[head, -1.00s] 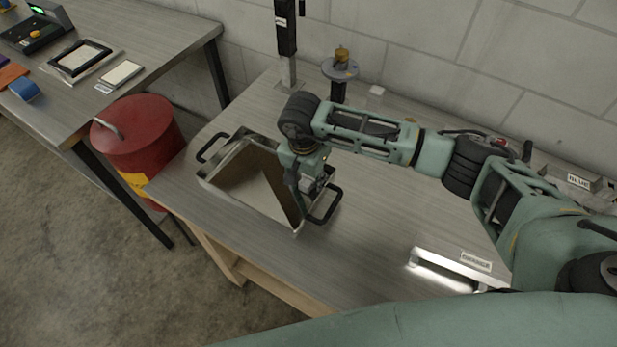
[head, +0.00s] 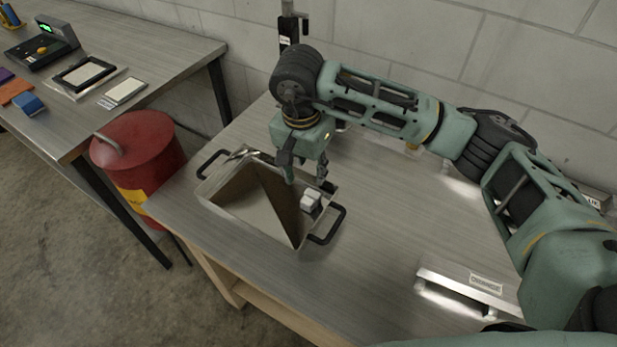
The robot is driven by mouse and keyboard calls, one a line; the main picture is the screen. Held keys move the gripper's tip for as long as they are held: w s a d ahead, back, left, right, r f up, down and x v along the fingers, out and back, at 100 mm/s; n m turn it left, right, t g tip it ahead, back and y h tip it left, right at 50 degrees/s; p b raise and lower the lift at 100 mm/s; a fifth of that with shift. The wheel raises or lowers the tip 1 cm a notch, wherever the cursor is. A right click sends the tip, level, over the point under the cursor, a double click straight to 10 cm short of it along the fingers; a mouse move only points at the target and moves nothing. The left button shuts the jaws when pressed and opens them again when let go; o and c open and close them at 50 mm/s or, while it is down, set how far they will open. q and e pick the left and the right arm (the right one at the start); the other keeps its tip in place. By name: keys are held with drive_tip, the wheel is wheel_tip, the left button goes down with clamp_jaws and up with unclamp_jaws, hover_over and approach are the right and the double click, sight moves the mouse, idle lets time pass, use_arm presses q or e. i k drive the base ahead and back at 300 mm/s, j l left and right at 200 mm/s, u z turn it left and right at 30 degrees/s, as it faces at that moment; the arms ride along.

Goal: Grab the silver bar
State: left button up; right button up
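A small silver block (head: 311,199), which looks like the silver bar, lies inside the metal tray (head: 224,209) at its right end. The tray has slanted inner walls and black handles at its ends, and it sits on the workbench. My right gripper (head: 306,180) points down just above the block, with its fingers apart and nothing between them. My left gripper is out of view.
A labelled metal holder (head: 462,292) lies near the bench's front right. A red bin (head: 138,160) stands left of the bench. Another table (head: 150,50) at the left holds a tablet-like frame and small items.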

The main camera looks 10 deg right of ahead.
sight(474, 288)
drive_tip(key=k, duration=1.5)
